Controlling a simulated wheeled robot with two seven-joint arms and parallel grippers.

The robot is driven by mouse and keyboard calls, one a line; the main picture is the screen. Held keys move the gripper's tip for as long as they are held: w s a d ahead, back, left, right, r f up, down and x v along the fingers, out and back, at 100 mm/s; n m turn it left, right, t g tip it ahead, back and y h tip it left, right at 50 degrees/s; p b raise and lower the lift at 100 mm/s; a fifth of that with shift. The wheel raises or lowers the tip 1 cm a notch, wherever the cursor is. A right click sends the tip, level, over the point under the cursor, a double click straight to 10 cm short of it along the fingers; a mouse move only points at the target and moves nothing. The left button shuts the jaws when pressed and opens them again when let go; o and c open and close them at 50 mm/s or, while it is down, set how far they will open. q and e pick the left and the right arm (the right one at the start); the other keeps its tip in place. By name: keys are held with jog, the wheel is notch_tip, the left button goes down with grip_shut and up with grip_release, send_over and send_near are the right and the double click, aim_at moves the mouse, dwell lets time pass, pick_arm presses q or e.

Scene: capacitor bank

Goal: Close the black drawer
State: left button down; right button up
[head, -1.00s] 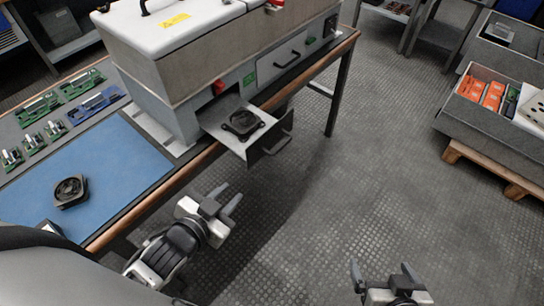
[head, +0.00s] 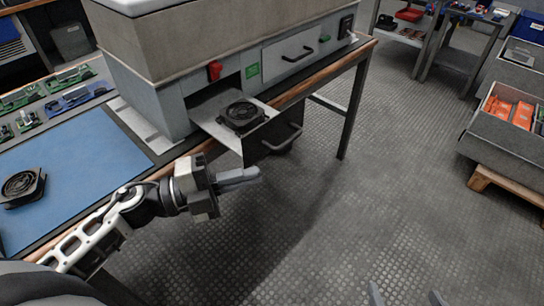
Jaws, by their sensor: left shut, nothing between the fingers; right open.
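The black drawer (head: 274,137) stands pulled out of the grey machine, its dark front and bar handle (head: 284,140) facing right and toward me. A black fan (head: 242,116) lies inside it. My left gripper (head: 258,174) is shut and empty, just below and in front of the drawer, pointing right; it looks apart from the drawer front. My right gripper (head: 406,294) is open, with only its fingertips showing at the bottom edge over the floor.
The machine (head: 170,104) stands on the workbench, with a closed white drawer (head: 291,50) right of the open one. A blue mat (head: 85,160) holds another fan (head: 22,187). Circuit boards lie behind it. A bin of orange boxes (head: 497,140) stands right. The floor between is clear.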

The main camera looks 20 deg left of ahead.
aim_at(242, 138)
pick_arm(q)
jog(key=f+x, duration=0.1)
jog(key=x, duration=0.6)
jog(key=w+a, duration=0.2)
jog(key=a, duration=0.1)
jog(key=shift+a, duration=0.15)
pick_arm(e)
jog(key=shift+f, duration=0.3)
jog(key=shift+w, duration=0.1)
pick_arm(q)
jog(key=w+a, duration=0.1)
jog(key=a, duration=0.1)
jog(key=w+a+b, duration=0.1)
jog(key=a, duration=0.2)
jog(key=a+b, duration=0.1)
jog(key=a, duration=0.1)
jog(key=shift+w+a, duration=0.2)
jog(key=shift+w, duration=0.2)
jog(key=shift+a, duration=0.15)
pick_arm(e)
jog(key=f, duration=0.1)
jog(key=a+f, duration=0.1)
jog(key=f, duration=0.1)
jog(key=shift+g, duration=0.4)
pick_arm(q)
jog(key=shift+r, duration=0.1)
pick_arm(e)
jog(key=shift+w+r, duration=0.1)
